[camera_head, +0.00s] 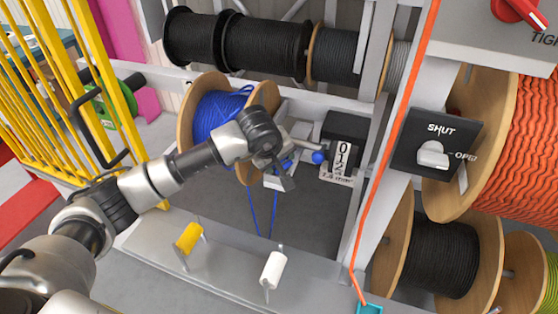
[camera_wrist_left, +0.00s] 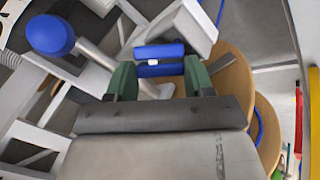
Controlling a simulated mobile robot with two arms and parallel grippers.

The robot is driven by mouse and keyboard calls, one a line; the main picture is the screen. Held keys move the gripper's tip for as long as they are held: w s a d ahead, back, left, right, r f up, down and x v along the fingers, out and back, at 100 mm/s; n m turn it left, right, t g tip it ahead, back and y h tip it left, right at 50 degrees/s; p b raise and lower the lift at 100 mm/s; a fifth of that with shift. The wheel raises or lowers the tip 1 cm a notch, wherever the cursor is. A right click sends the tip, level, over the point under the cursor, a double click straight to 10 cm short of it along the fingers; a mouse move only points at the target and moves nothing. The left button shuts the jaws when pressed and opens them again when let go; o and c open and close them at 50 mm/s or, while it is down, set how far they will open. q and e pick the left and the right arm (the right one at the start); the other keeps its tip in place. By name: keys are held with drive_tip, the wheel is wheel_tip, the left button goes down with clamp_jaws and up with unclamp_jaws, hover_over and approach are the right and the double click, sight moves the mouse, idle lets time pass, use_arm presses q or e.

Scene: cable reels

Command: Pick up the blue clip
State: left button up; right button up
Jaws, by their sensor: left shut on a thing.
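The blue clip (camera_wrist_left: 160,52) sits between the two green fingertips of my left gripper (camera_wrist_left: 158,76) in the left wrist view. The gripper is shut on it. In the head view the left gripper (camera_head: 282,168) is in front of the blue cable reel (camera_head: 204,108), and a bit of the blue clip (camera_head: 287,163) shows beside it. A light grey block (camera_wrist_left: 190,28) is right behind the clip in the wrist view. I cannot tell whether the clip touches it. My right gripper is not in view.
A lever with a blue ball knob (camera_head: 319,157) stands close to the gripper, beside a black counter box (camera_head: 346,128). A yellow clip (camera_head: 189,237) and a white clip (camera_head: 273,269) are on the grey ledge (camera_head: 225,270). An orange cable (camera_head: 392,145) hangs at the right.

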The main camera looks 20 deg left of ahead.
sight(283, 165)
use_arm(q)
drive_tip(key=r+b, duration=0.1)
drive_tip(key=r, duration=0.1)
drive_tip(key=d+r+b, duration=0.1)
drive_tip(key=r, duration=0.1)
drive_tip(key=shift+d+r, duration=0.15)
drive_tip(key=shift+r, duration=0.05)
drive_tip(key=d+r+b, duration=0.2)
drive_tip(key=d+r, duration=0.4)
drive_tip(key=d, duration=0.4)
drive_tip(key=shift+s+d+r+b, duration=0.2)
drive_tip(key=shift+s+b, duration=0.05)
drive_tip(key=shift+b, duration=0.15)
wheel_tip(283, 165, up, 5)
drive_tip(key=shift+p, duration=1.25)
